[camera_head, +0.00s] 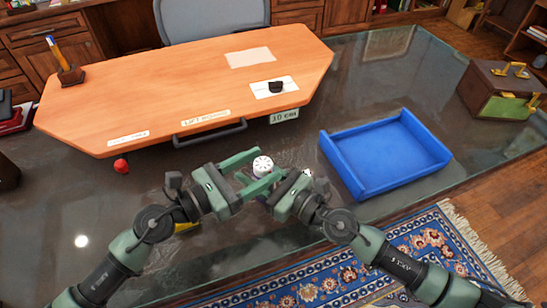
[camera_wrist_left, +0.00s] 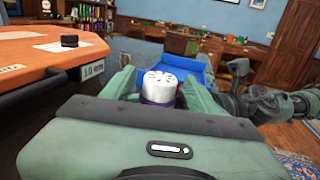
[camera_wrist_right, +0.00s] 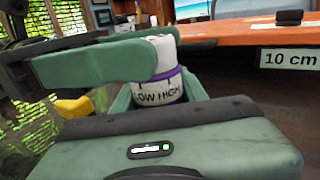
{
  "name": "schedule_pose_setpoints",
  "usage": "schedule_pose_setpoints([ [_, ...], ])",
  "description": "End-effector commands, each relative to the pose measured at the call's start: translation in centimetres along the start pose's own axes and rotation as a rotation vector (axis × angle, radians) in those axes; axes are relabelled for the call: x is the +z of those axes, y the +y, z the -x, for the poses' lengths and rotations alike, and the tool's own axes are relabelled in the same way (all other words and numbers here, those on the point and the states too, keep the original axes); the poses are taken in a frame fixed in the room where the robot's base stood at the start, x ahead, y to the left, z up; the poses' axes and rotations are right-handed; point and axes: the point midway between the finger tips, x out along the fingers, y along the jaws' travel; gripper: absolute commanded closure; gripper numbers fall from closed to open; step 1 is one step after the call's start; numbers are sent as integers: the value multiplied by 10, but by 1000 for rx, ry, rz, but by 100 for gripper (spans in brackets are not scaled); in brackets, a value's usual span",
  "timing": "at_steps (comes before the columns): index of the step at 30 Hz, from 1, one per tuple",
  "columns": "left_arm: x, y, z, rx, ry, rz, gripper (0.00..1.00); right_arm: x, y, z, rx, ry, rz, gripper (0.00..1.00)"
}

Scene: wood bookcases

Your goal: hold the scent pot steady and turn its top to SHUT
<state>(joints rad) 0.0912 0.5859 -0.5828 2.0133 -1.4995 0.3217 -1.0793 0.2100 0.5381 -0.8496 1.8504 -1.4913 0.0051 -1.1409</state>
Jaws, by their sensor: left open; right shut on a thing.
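The scent pot (camera_head: 263,165) is upright, with a white top with dark holes, a purple band and a pale body. In the right wrist view the pot (camera_wrist_right: 160,90) shows the words LOW and HIGH; I cannot read SHUT. My right gripper (camera_head: 273,186) is shut on the pot's body. My left gripper (camera_head: 265,167) is open, its fingers on either side of the pot's top. In the left wrist view the white top (camera_wrist_left: 160,84) sits between these fingers. A green finger hides part of the pot in the right wrist view.
A blue tray (camera_head: 385,155) lies to the right on the dark glassy table. An orange board (camera_head: 190,85) with labels and a black knob (camera_head: 275,87) stands behind the pot. A small red thing (camera_head: 121,166) lies left. A green-brown box (camera_head: 500,90) is far right.

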Motion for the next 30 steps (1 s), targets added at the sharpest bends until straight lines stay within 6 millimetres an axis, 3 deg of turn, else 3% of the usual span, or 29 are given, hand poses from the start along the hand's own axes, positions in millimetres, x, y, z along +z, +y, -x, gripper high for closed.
schedule_pose_setpoints([
  [3, 1, 0, -20, 0, -3, -1, 40, 0, 0, 0, 0, -1, 0, 100],
  [7, 0, 0, -33, 1, -1, 0, 40, 0, 0, 0, 0, -1, 0, 100],
  [18, 0, 0, -40, -1, 1, 1, 40, 0, 0, 0, 0, 0, 0, 100],
  [19, 0, 0, -40, -1, 1, 1, 43, 0, 0, 0, 0, -1, 0, 100],
  [25, 0, 0, -39, 0, 1, 1, 98, 0, 0, 0, 0, 0, 0, 100],
  [30, -1, 0, -40, -12, 3, 2, 100, 0, 0, 0, 0, -1, 0, 100],
])
